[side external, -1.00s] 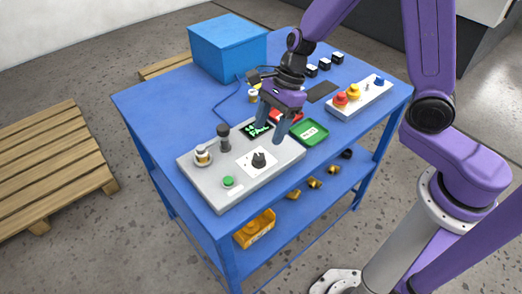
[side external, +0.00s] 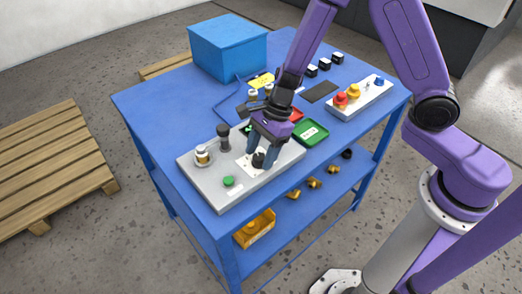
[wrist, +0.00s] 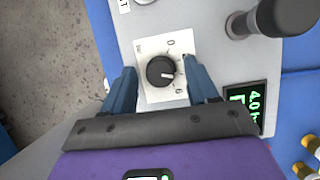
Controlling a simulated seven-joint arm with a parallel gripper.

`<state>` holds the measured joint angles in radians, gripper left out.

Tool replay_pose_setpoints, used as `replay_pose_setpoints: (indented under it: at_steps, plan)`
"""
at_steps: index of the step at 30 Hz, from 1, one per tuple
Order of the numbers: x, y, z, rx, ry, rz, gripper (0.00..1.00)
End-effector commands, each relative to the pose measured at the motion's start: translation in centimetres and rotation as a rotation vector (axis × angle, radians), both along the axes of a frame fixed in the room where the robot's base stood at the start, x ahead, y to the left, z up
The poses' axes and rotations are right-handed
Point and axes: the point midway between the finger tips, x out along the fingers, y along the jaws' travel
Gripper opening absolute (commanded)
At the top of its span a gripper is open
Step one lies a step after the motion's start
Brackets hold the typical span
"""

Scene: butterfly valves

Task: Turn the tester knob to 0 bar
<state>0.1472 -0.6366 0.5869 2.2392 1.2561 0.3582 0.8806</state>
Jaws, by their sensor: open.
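The tester (side external: 200,183) is a light grey panel on the blue table. Its round black knob (wrist: 161,70) sits on a white dial plate (wrist: 150,46) marked 0 at the top and 6 at the bottom. The knob's white mark points right, slightly down in the wrist view. A green-lit display (wrist: 246,106) is cut off at its edge and reads 4.0. My gripper (side external: 261,156) is open, low over the dial. In the wrist view its blue fingers stand on either side of the knob, with gaps. Finger contact with the panel cannot be told.
A black upright post (side external: 223,138), a brass-and-white fitting (side external: 202,155) and a green button (side external: 228,181) stand on the panel. A green tray (side external: 309,132) and red tray (side external: 297,115) lie behind it. A button box (side external: 358,97) is at the right, a blue box (side external: 228,47) at the back.

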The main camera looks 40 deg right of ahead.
Motion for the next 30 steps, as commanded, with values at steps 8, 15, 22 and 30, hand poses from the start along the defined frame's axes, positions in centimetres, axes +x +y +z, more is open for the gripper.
replay_pose_setpoints:
  at_steps: [8,15,22,30]
  plan:
    - [0.01,-0.02,0.02,0.0,0.0,-0.001,0.03]
    - [0.05,-0.03,0.03,0.0,0.0,0.015,0.03]
    - [0.12,0.0,0.02,0.0,-0.001,0.112,0.03]
    - [0.3,0.05,0.02,0.0,-0.001,0.336,0.03]
